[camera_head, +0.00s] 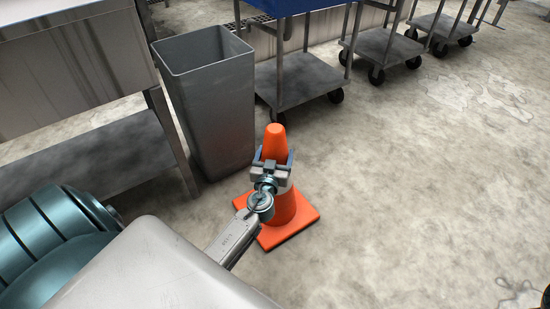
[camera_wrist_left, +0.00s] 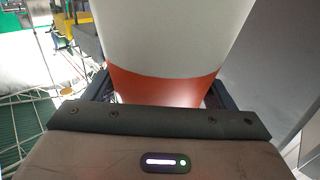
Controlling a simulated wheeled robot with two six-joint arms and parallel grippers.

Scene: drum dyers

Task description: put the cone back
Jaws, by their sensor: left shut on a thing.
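An orange traffic cone (camera_head: 288,211) with a square orange base is upright in the middle of the head view. My left gripper (camera_head: 272,158) is shut on its upper part, one finger on each side, with the orange tip showing above. In the left wrist view the cone (camera_wrist_left: 165,85) fills the space between the fingers, with a white band above an orange part. The gripper (camera_wrist_left: 158,98) hides some of the cone's body. I cannot tell whether the base touches the floor. My right gripper is not in view.
A tall grey bin (camera_head: 215,105) stands close behind and left of the cone. A steel table (camera_head: 75,60) with a lower shelf is at the left. Grey wheeled carts (camera_head: 305,80) line the back. The concrete floor (camera_head: 410,190) to the right is clear.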

